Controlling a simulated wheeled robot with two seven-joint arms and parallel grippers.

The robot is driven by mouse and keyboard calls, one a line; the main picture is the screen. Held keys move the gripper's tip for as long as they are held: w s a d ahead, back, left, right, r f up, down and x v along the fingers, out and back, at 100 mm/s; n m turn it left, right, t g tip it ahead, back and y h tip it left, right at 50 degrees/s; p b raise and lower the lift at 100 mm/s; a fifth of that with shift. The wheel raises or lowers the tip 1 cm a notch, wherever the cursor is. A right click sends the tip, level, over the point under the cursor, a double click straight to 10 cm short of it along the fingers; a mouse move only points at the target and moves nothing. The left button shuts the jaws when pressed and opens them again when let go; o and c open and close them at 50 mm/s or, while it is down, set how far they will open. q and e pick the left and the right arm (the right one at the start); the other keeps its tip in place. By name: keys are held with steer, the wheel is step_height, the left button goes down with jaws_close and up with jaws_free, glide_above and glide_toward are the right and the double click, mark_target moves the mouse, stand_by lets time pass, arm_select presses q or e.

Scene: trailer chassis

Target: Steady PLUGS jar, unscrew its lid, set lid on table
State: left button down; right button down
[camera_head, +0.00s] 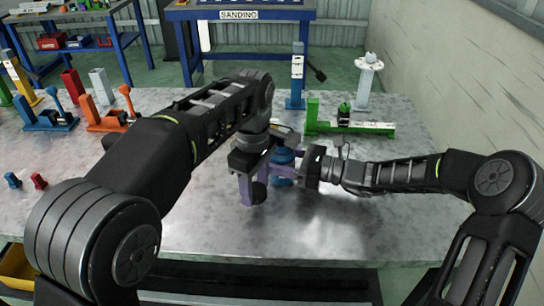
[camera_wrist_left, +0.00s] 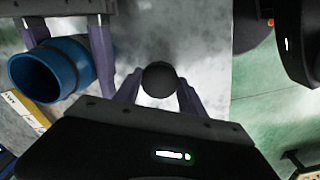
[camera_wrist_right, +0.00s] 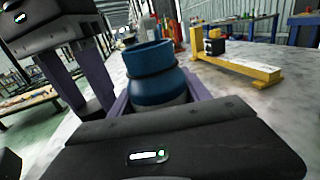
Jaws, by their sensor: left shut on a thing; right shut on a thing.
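The blue jar (camera_head: 283,158) stands near the middle of the table. In the left wrist view the jar (camera_wrist_left: 42,72) shows an open, hollow mouth, and in the right wrist view the jar (camera_wrist_right: 150,75) has no lid on it. My right gripper (camera_head: 294,168) is shut on the jar from the right. My left gripper (camera_head: 253,190) is shut on a round dark lid (camera_wrist_left: 160,79), just left of the jar and apart from it. The lid is partly hidden by the fingers in the head view. No label is readable on the jar.
A green fixture (camera_head: 358,128) with a small black item stands behind to the right. A blue post (camera_head: 297,80) and a white stand (camera_head: 366,82) are at the back. Red and blue pegs (camera_head: 38,181) and an orange fixture (camera_head: 105,122) are left. The front table is clear.

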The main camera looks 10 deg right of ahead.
steer(key=shift+f, duration=0.15)
steer(key=c, duration=0.5)
jaws_free()
steer(key=shift+r, duration=0.2)
steer(key=v, duration=1.2)
steer(key=shift+s+r+b, duration=0.1)
steer(key=shift+b, duration=0.2)
